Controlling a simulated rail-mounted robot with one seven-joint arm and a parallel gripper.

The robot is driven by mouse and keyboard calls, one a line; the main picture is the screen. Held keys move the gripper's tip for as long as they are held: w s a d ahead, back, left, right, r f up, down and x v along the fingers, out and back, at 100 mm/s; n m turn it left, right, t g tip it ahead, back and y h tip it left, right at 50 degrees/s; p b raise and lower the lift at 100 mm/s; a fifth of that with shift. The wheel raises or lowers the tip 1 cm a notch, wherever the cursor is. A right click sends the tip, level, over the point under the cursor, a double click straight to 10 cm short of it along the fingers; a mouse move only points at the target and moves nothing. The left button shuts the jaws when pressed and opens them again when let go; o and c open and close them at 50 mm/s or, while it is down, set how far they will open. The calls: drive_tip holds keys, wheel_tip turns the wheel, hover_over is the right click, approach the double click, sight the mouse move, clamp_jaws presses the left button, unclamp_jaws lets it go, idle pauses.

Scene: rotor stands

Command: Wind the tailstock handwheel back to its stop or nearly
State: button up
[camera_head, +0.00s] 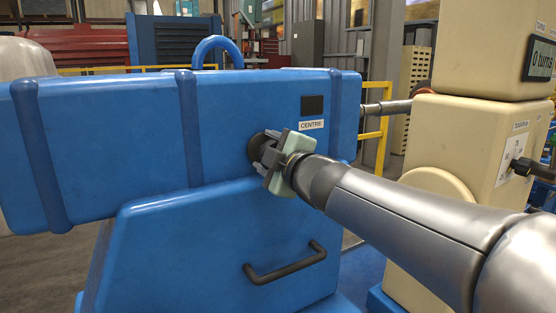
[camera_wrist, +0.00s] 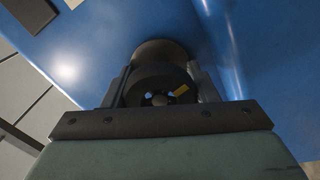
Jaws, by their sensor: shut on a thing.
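A dark round handwheel (camera_head: 257,147) sits on the side of the long blue housing (camera_head: 120,130), beside a small white label reading "CENTRE" (camera_head: 312,125). My gripper (camera_head: 268,153) reaches it from the lower right and is shut on it. In the wrist view the handwheel (camera_wrist: 150,81) lies between both fingers of my gripper (camera_wrist: 162,85), with a hub, openings and a yellow mark on its face. The fingers hide part of its rim. A display (camera_head: 540,60) at the upper right reads "0 turns".
A cream machine block (camera_head: 450,130) stands at the right, with a dark knob (camera_head: 532,168) on its side. A metal shaft (camera_head: 385,107) runs between it and the blue housing. A dark handle (camera_head: 285,268) sticks out below my gripper. Yellow railing (camera_head: 375,135) stands behind.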

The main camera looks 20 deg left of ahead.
drive_tip(key=n+b, duration=0.2)
drive_tip(key=n, duration=0.2)
drive_tip(key=shift+f+n, duration=0.1)
drive_tip(key=shift+n, duration=0.2)
drive_tip(key=n+b, duration=0.1)
drive_tip(key=n, duration=0.2)
drive_tip(key=shift+n, duration=0.4)
drive_tip(key=n+b, duration=0.2)
drive_tip(key=n, duration=0.2)
drive_tip(key=n+b, duration=0.1)
drive_tip(key=n, duration=0.3)
drive_tip(key=n+b, duration=0.2)
drive_tip(key=n, duration=0.2)
drive_tip(key=shift+n, duration=0.3)
drive_tip(key=n+b, duration=0.1)
drive_tip(key=n, duration=0.2)
drive_tip(key=shift+f+n+b, duration=0.1)
drive_tip(key=shift+n+b, duration=0.2)
drive_tip(key=shift+n, duration=0.1)
drive_tip(key=n+b, duration=0.1)
drive_tip(key=n, duration=0.3)
drive_tip(key=shift+b, duration=0.3)
drive_tip(key=shift+w+n+b, duration=0.1)
drive_tip(key=shift+n+b, duration=0.4)
drive_tip(key=shift+n, duration=1.1)
